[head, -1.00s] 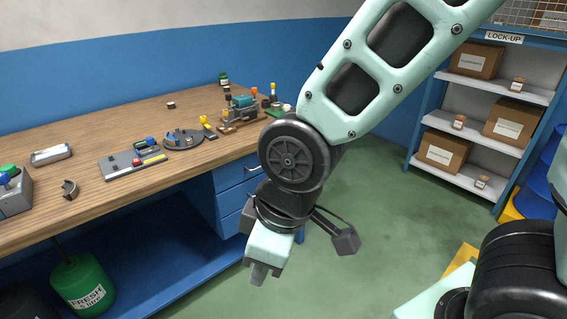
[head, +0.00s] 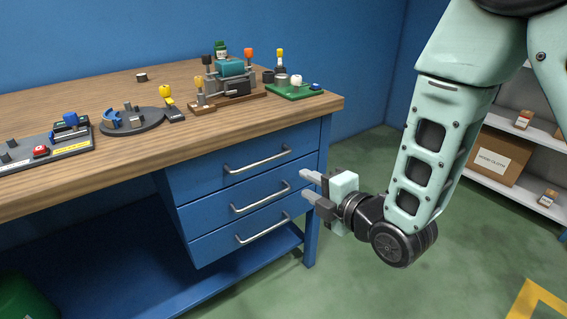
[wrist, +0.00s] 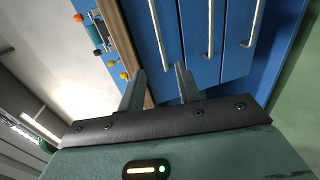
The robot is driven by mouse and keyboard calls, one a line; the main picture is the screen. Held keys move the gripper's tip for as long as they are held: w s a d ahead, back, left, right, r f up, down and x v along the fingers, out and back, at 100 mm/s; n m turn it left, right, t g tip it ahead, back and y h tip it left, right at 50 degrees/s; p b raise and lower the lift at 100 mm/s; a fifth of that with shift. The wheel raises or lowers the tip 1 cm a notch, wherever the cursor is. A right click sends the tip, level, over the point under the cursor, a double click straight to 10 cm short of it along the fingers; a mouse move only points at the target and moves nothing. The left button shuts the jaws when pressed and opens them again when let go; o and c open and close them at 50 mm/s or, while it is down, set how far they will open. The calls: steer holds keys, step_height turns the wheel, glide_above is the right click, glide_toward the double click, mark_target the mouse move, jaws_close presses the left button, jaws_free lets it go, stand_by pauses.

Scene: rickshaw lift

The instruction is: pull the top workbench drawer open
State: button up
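The blue workbench (head: 130,155) has a stack of three blue drawers under its right end, all looking shut. The top drawer (head: 215,177) has a long silver bar handle (head: 258,160), which also shows in the wrist view (wrist: 158,35). My gripper (head: 308,185) is open and empty, to the right of the drawer fronts in the head view, near the level of the middle drawer's handle (head: 262,198). In the wrist view, my gripper's two fingers (wrist: 158,88) stand apart and point at the drawer fronts, with the top handle beyond the gap. I see no contact with any handle.
The bottom drawer's handle (head: 262,229) is below. Fixtures and small parts, including a teal vise-like device (head: 230,78) and a green board (head: 294,90), stand on the benchtop. Shelves with boxes (head: 500,155) are at the right. The green floor before the drawers is clear.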

mark_target(265, 162)
steer(key=x, duration=1.7)
steer(key=shift+a+b, duration=0.1)
steer(key=shift+b, duration=0.25)
jaws_close()
